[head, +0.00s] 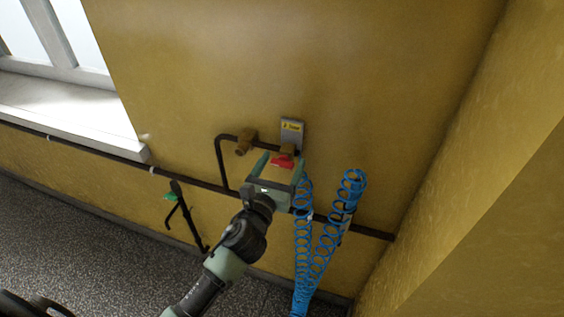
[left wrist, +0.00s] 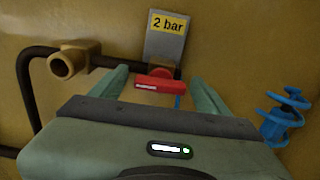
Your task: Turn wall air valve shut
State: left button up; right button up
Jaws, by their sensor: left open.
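The wall air valve has a red handle (left wrist: 161,85) that lies roughly crosswise, below a grey plate with a yellow "2 bar" label (left wrist: 167,23). The red handle (head: 283,161) also shows in the head view. My left gripper (head: 282,165) is at the valve. In the left wrist view its two open fingers (left wrist: 160,84) stand on either side of the red handle, with gaps between them and the handle. Part of the valve body behind the handle is hidden. My right gripper is not in view.
A brass fitting (left wrist: 68,63) sits on the dark pipe (head: 218,160) left of the valve. A coiled blue hose (head: 325,240) hangs to the right and below. A green-handled item (head: 171,197) is lower left. A window sill (head: 70,110) juts out at left.

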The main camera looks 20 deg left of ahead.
pick_arm(q)
jog(key=c, duration=1.4)
jog(key=shift+n, duration=0.4)
jog(key=n, duration=0.2)
jog(key=shift+n, duration=0.4)
jog(key=n, duration=0.5)
jog(key=shift+n, duration=0.3)
jog(key=n, duration=0.4)
jog(key=shift+n+p, duration=0.4)
jog(key=shift+n, duration=1.8)
jog(key=shift+f, duration=0.1)
